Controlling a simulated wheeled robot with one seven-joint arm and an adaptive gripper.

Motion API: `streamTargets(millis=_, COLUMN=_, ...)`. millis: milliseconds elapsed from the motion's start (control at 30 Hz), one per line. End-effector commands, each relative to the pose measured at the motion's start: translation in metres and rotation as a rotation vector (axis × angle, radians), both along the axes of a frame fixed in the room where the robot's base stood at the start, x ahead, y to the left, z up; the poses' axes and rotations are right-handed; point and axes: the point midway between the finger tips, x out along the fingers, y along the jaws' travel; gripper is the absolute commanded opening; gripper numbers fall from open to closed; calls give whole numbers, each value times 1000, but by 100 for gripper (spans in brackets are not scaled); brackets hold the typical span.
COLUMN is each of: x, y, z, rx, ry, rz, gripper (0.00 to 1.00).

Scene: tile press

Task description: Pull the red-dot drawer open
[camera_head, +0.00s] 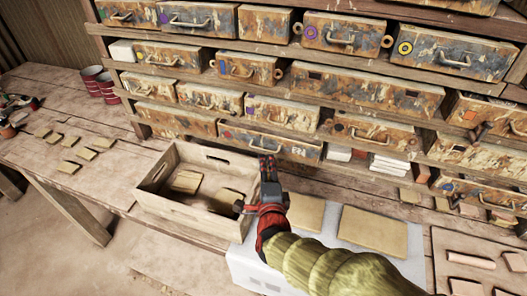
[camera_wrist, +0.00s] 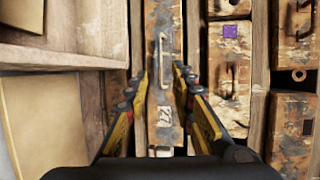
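The drawer with a small red mark at its left end (camera_head: 227,134) is a rusty, paint-worn front in the lowest row of the rack, closed as far as I can tell. My gripper (camera_head: 267,160) is in front of it and hides part of its front. In the wrist view, the drawer front (camera_wrist: 163,103) runs top to bottom with a pale bar handle (camera_wrist: 162,58) and dark lettering; the red mark is not visible there. My gripper (camera_wrist: 161,78) is open, its fingers on either side of the handle's line. I cannot tell whether they touch it.
A wooden box (camera_head: 190,213) with tiles stands just below the drawer at left. A drawer with a purple square (camera_head: 281,112) is directly above. Flat tan tiles (camera_head: 372,231) lie on a white surface at right. Red cans (camera_head: 107,88) stand at far left.

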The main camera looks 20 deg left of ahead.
Motion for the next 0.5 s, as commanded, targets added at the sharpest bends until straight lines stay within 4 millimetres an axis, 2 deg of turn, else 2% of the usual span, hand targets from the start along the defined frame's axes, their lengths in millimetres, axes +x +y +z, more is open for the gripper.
streamTargets(millis=167, x=8, y=9, z=-5, rx=19, ry=-2, rz=-7, gripper=25)
streamTargets(millis=500, x=52, y=32, z=-14, rx=17, ry=-3, rz=-6, gripper=25)
